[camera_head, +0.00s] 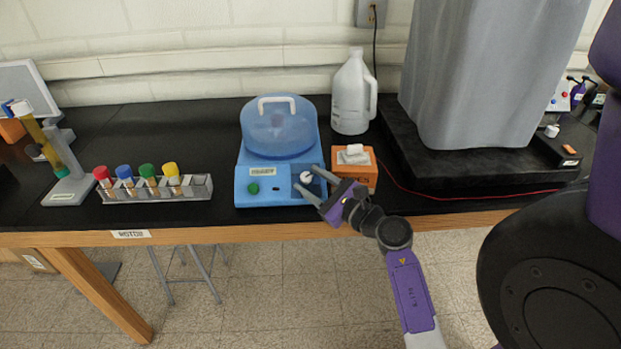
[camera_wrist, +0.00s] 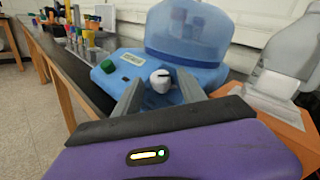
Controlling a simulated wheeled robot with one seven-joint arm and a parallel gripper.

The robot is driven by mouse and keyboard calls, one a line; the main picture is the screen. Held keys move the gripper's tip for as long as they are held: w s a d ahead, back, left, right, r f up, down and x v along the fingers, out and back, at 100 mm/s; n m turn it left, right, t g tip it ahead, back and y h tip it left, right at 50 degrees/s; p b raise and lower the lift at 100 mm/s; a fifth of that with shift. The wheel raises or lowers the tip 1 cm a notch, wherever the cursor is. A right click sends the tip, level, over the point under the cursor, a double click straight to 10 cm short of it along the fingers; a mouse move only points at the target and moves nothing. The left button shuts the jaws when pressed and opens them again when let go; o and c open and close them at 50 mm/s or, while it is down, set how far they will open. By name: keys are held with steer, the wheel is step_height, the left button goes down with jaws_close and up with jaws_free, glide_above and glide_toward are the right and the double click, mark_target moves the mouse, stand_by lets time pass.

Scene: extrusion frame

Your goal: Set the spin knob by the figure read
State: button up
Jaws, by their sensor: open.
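The spin knob (camera_head: 306,177) is a small white knob on the dark panel at the front right of the blue centrifuge (camera_head: 247,180). In the wrist view the knob (camera_wrist: 160,80) has a dark mark and sits between and just beyond my fingertips. My gripper (camera_head: 309,183) is open, with one grey finger on each side of the knob; I cannot tell whether either touches it. A green button (camera_head: 253,188) is on the front left of the centrifuge, below a small label (camera_head: 262,171) whose text is too small to read. The clear blue lid (camera_head: 279,130) is down.
A rack (camera_head: 198,187) with several colour-capped tubes stands left of the centrifuge. An orange box (camera_head: 361,176) is close on the right, with a white jug (camera_head: 351,95) behind. A grey covered object (camera_head: 480,70) fills the back right. The wooden table edge (camera_head: 200,234) runs along the front.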

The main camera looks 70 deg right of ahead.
steer(key=shift+w+d, duration=0.15)
steer(key=shift+w, duration=0.1)
jaws_close()
